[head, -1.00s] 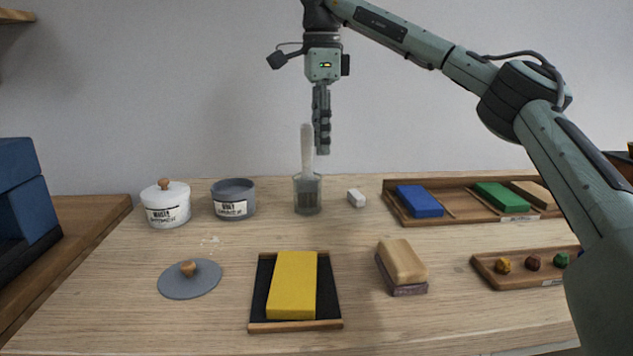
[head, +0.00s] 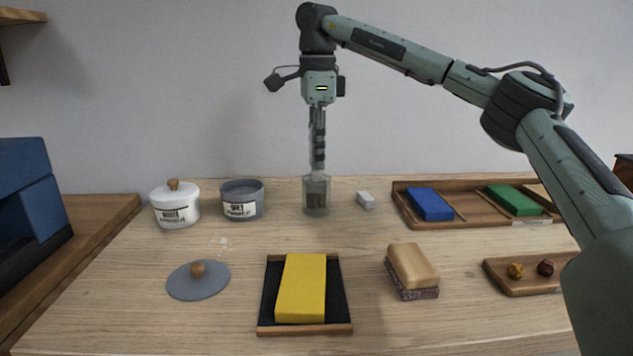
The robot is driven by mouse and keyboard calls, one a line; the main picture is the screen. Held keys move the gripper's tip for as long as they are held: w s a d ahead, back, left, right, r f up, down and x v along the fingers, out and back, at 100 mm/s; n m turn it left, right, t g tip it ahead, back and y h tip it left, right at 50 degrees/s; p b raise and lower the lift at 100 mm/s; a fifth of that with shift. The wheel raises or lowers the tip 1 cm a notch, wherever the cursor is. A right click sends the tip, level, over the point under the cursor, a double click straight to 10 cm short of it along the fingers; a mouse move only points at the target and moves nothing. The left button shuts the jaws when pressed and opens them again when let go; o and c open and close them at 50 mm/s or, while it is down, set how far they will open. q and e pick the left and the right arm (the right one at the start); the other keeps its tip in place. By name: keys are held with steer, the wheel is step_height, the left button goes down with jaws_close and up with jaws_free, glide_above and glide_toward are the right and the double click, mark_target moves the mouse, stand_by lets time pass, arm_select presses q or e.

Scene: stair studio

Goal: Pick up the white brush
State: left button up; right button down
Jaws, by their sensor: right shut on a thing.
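The white brush (head: 312,152) stands upright in a small clear glass jar (head: 316,204). Its lower end is inside the jar, and its handle rises above the rim. My right gripper (head: 318,164) points straight down from above and is shut on the brush's handle. Its dark fingers cover much of the handle. My left gripper is not in view.
A white lidded pot (head: 177,216) and a grey pot (head: 242,206) stand left of the jar. A small white block (head: 366,200) lies to its right. In front are a grey lid (head: 198,286), a yellow block (head: 302,288) and a tan block (head: 412,264).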

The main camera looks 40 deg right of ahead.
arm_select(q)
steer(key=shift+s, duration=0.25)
arm_select(e)
steer(key=shift+r, duration=0.35)
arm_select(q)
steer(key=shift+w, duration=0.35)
arm_select(e)
step_height(320, 180, up, 9)
steer(key=shift+r, duration=0.15)
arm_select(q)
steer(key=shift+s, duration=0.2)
